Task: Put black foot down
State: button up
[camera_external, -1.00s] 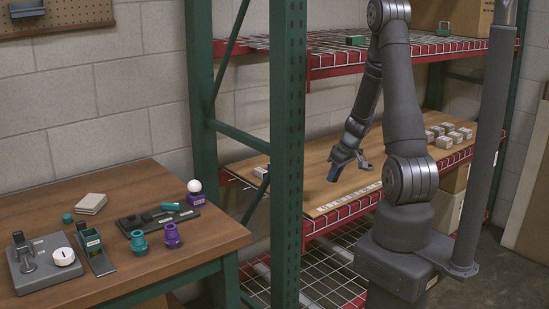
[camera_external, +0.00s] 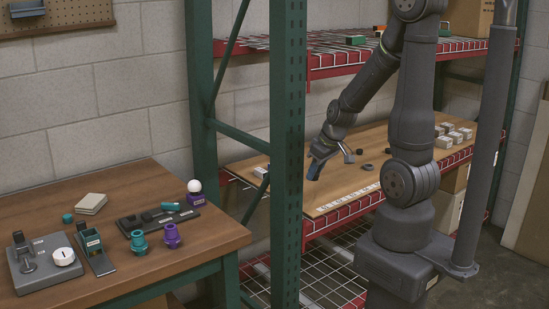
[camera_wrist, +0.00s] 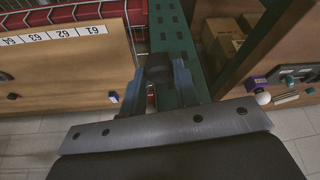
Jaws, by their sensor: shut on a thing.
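My gripper (camera_wrist: 158,85) is shut on a small black piece, the black foot (camera_wrist: 158,68), which sits between the blue-grey fingers in the wrist view. In the outside view my gripper (camera_external: 312,172) is low over the left part of the wooden shelf board (camera_external: 340,190). The held foot cannot be made out there. Whether it touches anything below is not clear. A small black piece (camera_external: 359,152) and a dark grey ring (camera_external: 368,167) lie on the board to the right of my gripper.
A green rack post (camera_external: 288,150) stands just left of my gripper. Number labels (camera_external: 347,198) line the board's front edge. Several pale boxes (camera_external: 455,134) stand at the board's right. The wooden table (camera_external: 150,270) at left holds lamp parts, including a white ball (camera_external: 194,186).

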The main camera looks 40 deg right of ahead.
jog(key=s+a+r+m, duration=0.1)
jog(key=s+a+r, duration=0.2)
jog(key=a, duration=0.1)
jog(key=w+a+r+m+h, duration=0.1)
jog(key=w+a+r+m, duration=0.3)
jog(key=r, duration=0.3)
jog(key=w+a+r+m+h, duration=0.1)
jog(key=w+a+r, duration=0.3)
jog(key=a+r, duration=0.2)
jog(key=n+y, duration=0.3)
jog(key=n, duration=0.5)
send_over(170, 186)
jog(key=s, duration=0.1)
notch_tip(170, 186, down, 15)
jog(key=shift+d+f, duration=0.2)
jog(key=shift+f, duration=1.85)
jog(key=shift+d+f, duration=0.15)
jog(key=shift+f, duration=1.85)
jog(key=shift+f, duration=0.15)
jog(key=o, duration=0.9)
jog(key=shift+o, duration=0.2)
